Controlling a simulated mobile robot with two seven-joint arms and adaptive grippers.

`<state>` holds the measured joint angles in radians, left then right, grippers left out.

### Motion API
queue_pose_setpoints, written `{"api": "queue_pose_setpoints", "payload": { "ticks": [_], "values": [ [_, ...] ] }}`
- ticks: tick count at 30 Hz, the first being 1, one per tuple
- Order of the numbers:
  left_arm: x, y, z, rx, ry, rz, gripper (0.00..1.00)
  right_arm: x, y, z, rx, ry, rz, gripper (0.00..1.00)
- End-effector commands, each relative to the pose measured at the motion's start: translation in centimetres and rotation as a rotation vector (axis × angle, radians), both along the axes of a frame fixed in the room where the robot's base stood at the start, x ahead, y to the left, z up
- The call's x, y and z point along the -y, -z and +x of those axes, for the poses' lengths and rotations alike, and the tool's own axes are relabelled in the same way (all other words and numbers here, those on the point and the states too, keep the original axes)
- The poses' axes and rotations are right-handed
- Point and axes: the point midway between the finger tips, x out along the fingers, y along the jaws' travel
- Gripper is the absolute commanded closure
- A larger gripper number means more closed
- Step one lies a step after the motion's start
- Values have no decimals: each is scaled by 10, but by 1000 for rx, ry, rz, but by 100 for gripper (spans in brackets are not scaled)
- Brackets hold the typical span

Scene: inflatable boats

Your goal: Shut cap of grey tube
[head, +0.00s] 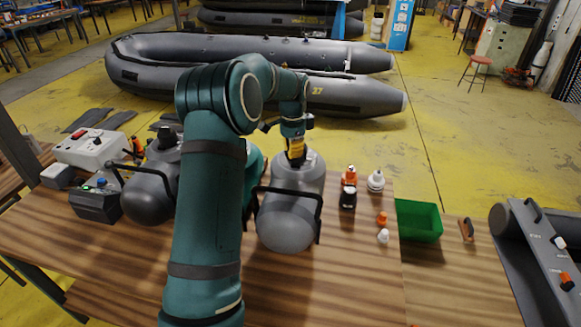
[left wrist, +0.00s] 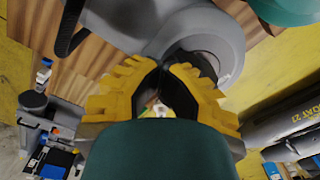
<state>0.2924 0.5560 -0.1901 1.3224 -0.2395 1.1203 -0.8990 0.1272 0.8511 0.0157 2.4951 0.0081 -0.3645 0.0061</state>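A grey tube (head: 287,222) with black handles lies on the wooden table, below my left gripper (head: 296,155). A second grey tube (head: 148,195) with a dark fitting on top lies to its left, partly behind my left arm. In the left wrist view, the yellow fingers of my left gripper (left wrist: 161,68) come together at the tips, over the end of a grey tube (left wrist: 200,30). A dark round opening or cap (left wrist: 205,60) shows just beyond the fingertips; which it is, I cannot tell. Nothing clearly shows between the tips. My right gripper is out of view.
Orange-and-black (head: 348,190) and white (head: 376,181) bottles, and small orange (head: 381,218) and white (head: 383,236) pieces, stand right of the tube. A green bin (head: 418,222) is farther right. A power box (head: 92,148) is at left. Large boats (head: 250,50) lie behind.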

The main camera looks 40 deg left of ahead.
Motion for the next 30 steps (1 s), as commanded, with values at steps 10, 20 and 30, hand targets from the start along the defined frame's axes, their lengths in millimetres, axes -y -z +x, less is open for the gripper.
{"api": "queue_pose_setpoints", "payload": {
  "ticks": [10,20,30],
  "values": [
    [-1,2,15,-8,8,-14,100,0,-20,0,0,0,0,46],
    [-5,1,23,-12,8,-15,100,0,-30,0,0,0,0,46],
    [-11,2,34,-13,8,-16,100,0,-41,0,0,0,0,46]
  ]
}}
